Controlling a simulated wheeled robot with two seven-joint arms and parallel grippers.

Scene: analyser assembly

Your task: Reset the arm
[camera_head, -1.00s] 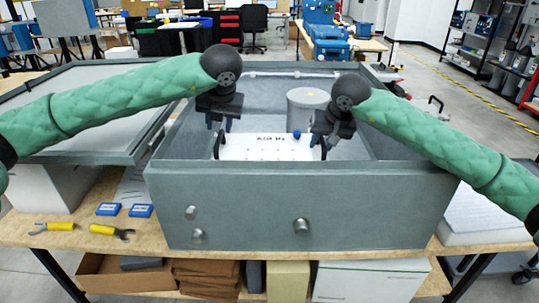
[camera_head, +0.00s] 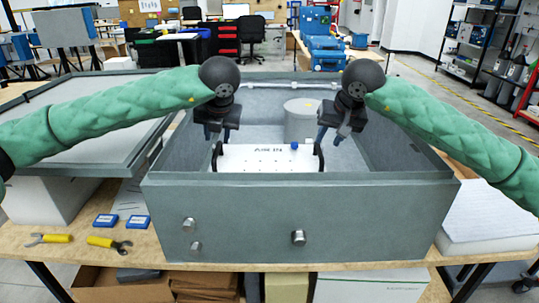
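A white panel (camera_head: 266,158) with printed letters on top, a blue knob (camera_head: 294,146) and a black handle at each end sits inside the open grey analyser casing (camera_head: 290,222). My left gripper (camera_head: 216,137) is above the panel's left handle (camera_head: 217,155), fingers apart and pointing down, with nothing between them. My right gripper (camera_head: 330,137) is above and slightly right of the right handle (camera_head: 319,157), tilted, fingers apart and empty. Both grippers appear clear of the panel. The lower part of the panel is hidden by the casing's front wall.
A grey cylinder (camera_head: 302,120) stands in the casing behind the panel. A grey-framed lid (camera_head: 80,110) lies at left. Two blue boxes (camera_head: 106,220) and two yellow-handled tools (camera_head: 104,242) lie on the wooden table (camera_head: 75,262). A white block (camera_head: 487,222) is at right.

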